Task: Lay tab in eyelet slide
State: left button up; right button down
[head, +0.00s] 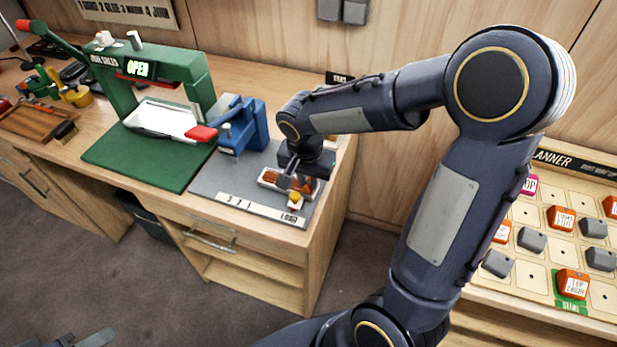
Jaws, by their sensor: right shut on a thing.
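My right gripper (290,184) points down at a small white-rimmed tray (266,184) on the grey mat. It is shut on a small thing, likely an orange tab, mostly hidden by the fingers. Orange pieces (305,185) show in the tray beside the fingers. A green press (180,66) with a lit "OPEN" sign stands to the left. Grey parts, probably my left gripper (84,340), show at the bottom left edge.
A blue clamp-like device (243,126) stands between the press and the small tray. A yellow knob (295,197) and a number strip (260,209) are at the mat's front. A planner board (555,235) stands at right. Tools and a wooden tray (38,122) lie far left.

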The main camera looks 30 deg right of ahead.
jog(key=shift+f+b, duration=0.25)
jog(key=shift+b, duration=0.05)
jog(key=c, duration=1.4)
grip_release()
jog(key=shift+r, duration=0.1)
jog(key=shift+o, duration=0.2)
notch_tip(320, 180, up, 12)
jog(key=s+a, duration=0.1)
jog(key=s+a+f+n+t+y, duration=0.1)
jog(key=s+n, duration=0.3)
jog(key=s, duration=0.4)
jog(key=s+a+f+n+t+y, duration=0.2)
jog(key=s+n+t+y, duration=0.1)
jog(key=s, duration=0.5)
jog(key=shift+n+y+p, duration=0.45)
jog(key=shift+n+y, duration=0.15)
jog(key=shift+a, duration=0.1)
